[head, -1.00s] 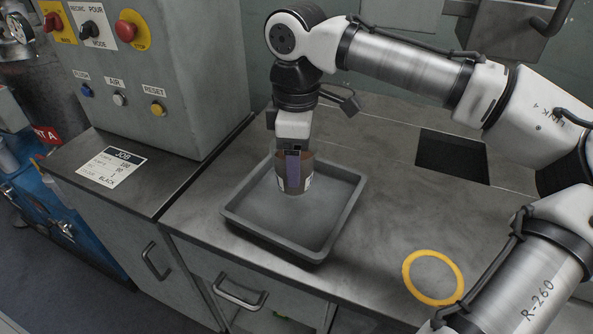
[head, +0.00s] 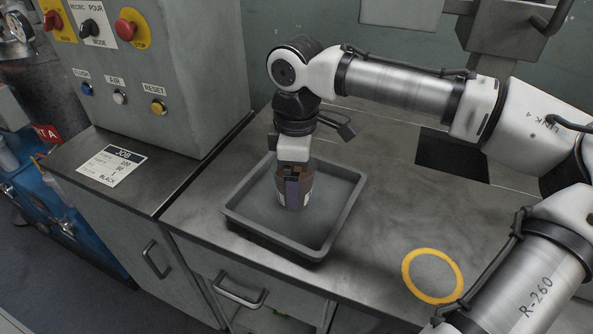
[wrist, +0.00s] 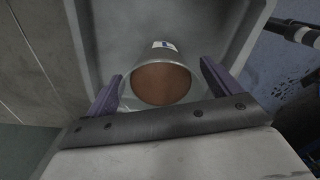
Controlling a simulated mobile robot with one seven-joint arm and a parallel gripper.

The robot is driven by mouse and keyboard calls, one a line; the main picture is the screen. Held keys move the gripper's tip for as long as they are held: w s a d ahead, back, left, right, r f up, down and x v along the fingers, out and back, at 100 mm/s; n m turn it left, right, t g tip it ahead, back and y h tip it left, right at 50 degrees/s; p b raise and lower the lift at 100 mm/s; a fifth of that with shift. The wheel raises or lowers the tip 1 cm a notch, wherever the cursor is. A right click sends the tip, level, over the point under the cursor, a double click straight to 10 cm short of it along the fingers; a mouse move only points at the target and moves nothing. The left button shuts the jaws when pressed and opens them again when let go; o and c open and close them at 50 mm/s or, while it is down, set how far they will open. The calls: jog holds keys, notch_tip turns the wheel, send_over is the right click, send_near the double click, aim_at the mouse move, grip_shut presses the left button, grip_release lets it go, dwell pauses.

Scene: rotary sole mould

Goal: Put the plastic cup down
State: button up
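The plastic cup (head: 306,187) is translucent with a brown content and a white label patch. It is upright, low over the floor of the grey tray (head: 347,213). I cannot tell whether its base touches the floor. My gripper (head: 293,187) points down, with its purple fingers on either side of the cup, and looks shut on it. In the wrist view the cup (wrist: 162,83) sits between both fingers, its round brown opening facing the camera. The tray (wrist: 97,38) shows around it. The cup's lower part is hidden there.
The tray stands on a metal counter. A yellow ring (head: 433,276) lies to its right, and a dark square opening (head: 452,157) is behind. A control box (head: 150,70) with buttons and a job card (head: 111,166) are to the left. The counter between tray and ring is clear.

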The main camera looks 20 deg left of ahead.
notch_tip(320, 180, up, 12)
jog(key=b, duration=0.1)
jog(key=shift+r, duration=0.15)
dwell(0.4)
jog(key=shift+a, duration=0.1)
